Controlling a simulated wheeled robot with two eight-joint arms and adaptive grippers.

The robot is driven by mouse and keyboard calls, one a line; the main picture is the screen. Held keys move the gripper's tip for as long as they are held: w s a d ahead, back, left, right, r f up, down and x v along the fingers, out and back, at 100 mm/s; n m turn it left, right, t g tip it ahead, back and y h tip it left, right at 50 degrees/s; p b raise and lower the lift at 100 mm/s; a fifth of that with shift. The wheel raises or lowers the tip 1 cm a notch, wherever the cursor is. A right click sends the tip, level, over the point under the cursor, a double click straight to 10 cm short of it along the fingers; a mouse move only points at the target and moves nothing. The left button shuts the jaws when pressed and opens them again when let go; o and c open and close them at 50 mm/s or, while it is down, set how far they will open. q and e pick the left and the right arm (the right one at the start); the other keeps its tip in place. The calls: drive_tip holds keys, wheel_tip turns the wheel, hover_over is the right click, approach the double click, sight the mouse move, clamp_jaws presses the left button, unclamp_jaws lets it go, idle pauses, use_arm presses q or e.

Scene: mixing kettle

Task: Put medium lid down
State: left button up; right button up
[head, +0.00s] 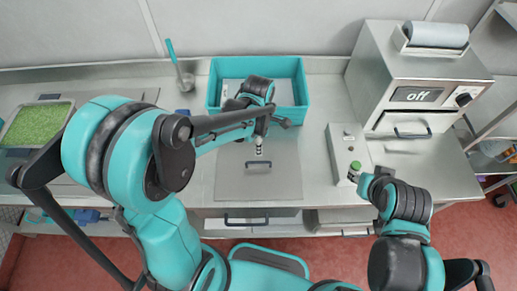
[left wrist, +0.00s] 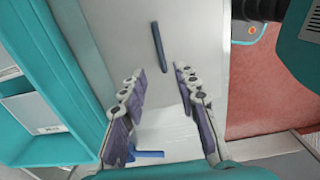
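The lid (head: 230,185) is a flat square metal panel lying on the counter in front of the teal bin. It has a small dark handle (head: 258,163); a dark bar handle (left wrist: 160,47) on a pale metal surface shows in the left wrist view. My left gripper (head: 258,147) is just behind the lid's handle in the head view. In the left wrist view its fingers (left wrist: 158,78) are spread apart with nothing between them, and the bar handle lies beyond the tips.
The teal bin (head: 217,88) stands close behind the left gripper. A tray of green bits (head: 38,122) and a ladle (head: 178,67) are left.

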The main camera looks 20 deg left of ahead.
use_arm(q)
drive_tip(key=s+a+r+m+t, duration=0.2)
drive_tip(key=s+r+m+t, duration=0.1)
drive_tip(key=m, duration=0.7)
drive_tip(key=s+a+r+m+t, duration=0.3)
drive_tip(key=s+r+m, duration=0.3)
drive_tip(key=m, duration=0.5)
wheel_tip(320, 180, up, 2)
drive_tip(key=shift+s+r+t, duration=0.1)
drive_tip(key=shift+s+t, duration=0.15)
drive_tip(key=shift+t, duration=0.35)
use_arm(e)
drive_tip(key=shift+r, duration=0.1)
wheel_tip(320, 180, down, 13)
drive_tip(key=b, duration=1.2)
drive_tip(key=shift+r, duration=0.4)
drive_tip(key=shift+c, duration=0.3)
use_arm(q)
wheel_tip(320, 180, down, 12)
use_arm(e)
drive_tip(key=shift+c, duration=0.4)
